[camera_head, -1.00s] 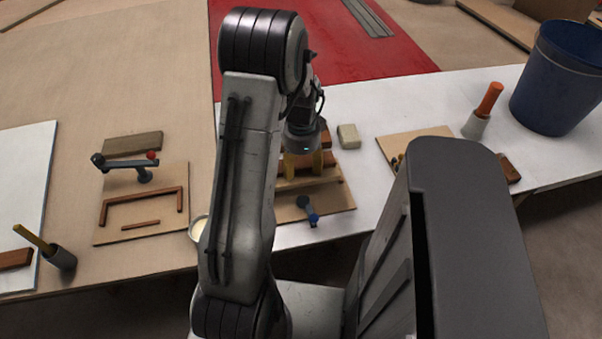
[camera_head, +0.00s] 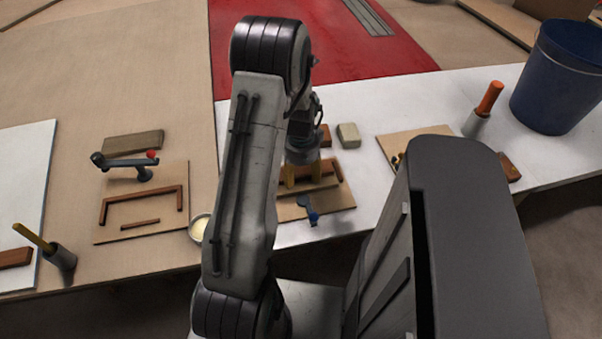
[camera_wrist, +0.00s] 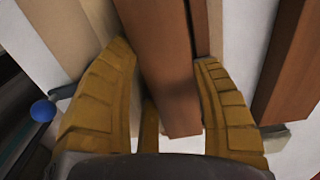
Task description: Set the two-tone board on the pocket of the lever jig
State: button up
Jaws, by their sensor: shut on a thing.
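My gripper (camera_head: 303,180) is shut on a brown board, which shows between the yellow fingers in the wrist view (camera_wrist: 165,60). I take it for the two-tone board; its second tone is not clear. The gripper is over the middle lever jig (camera_head: 335,199), which has a blue lever (camera_head: 308,209) at its near side. The fingers hide much of its pocket, and I cannot tell whether the board touches it. The lever's blue knob (camera_wrist: 43,111) shows left of the fingers in the wrist view. Another lever jig (camera_head: 150,210), with a red-knobbed lever and brown rails, lies at left.
A brown block (camera_head: 325,135) and a pale block (camera_head: 348,135) lie just beyond the middle jig. A small cup (camera_head: 199,229) stands to its left. A blue bucket (camera_head: 560,80) and an orange-handled tool (camera_head: 490,98) stand at right.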

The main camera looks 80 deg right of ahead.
aim_at(301, 174)
jog(key=o, duration=1.2)
jog(key=shift+o, duration=0.2)
jog(key=shift+r, duration=0.1)
notch_tip(301, 174, up, 12)
jog(key=p, duration=0.1)
